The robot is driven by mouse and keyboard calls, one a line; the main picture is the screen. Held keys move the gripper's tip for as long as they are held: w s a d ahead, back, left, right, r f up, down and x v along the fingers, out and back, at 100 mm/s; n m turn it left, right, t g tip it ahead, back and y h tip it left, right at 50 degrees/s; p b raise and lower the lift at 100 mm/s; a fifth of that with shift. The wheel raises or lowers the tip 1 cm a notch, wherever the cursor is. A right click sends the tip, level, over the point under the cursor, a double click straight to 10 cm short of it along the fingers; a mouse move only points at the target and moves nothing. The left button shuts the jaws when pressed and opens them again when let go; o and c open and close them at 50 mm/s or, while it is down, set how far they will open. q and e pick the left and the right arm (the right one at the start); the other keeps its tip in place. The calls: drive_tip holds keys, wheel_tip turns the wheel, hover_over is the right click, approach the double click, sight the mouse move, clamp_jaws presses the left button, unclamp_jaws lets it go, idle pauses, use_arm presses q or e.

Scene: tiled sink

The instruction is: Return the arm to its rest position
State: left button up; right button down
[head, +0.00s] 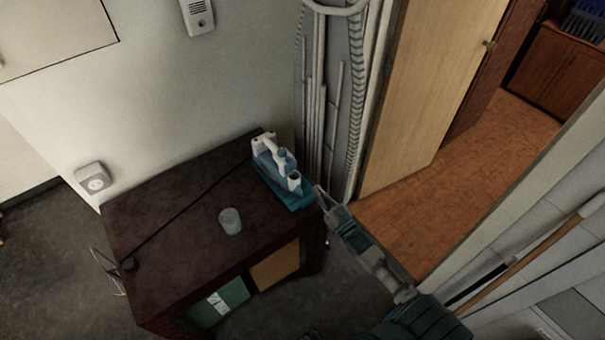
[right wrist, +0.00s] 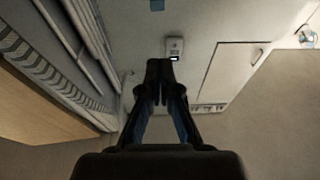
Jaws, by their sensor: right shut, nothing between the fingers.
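My right arm comes in from the lower right of the head view. Its gripper (head: 325,197) is at the right edge of the dark cabinet, close beside the blue and white iron (head: 283,175). I cannot tell from the head view whether it touches the iron. In the right wrist view the gripper (right wrist: 160,70) points toward the wall, its fingers together with nothing between them. The iron stands on the cabinet top. My left gripper is in neither view.
The dark cabinet (head: 165,217) also bears a clear glass (head: 230,221) and a black cord. A folded ironing board (head: 335,95) stands behind it, next to a wooden door (head: 432,85). Tiled floor (head: 405,215) is open beyond. A broom handle (head: 525,262) leans at the right.

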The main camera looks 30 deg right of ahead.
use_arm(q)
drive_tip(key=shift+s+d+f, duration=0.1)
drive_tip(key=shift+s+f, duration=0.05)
use_arm(e)
drive_tip(key=shift+d+f, duration=0.1)
drive_tip(key=shift+f, duration=0.05)
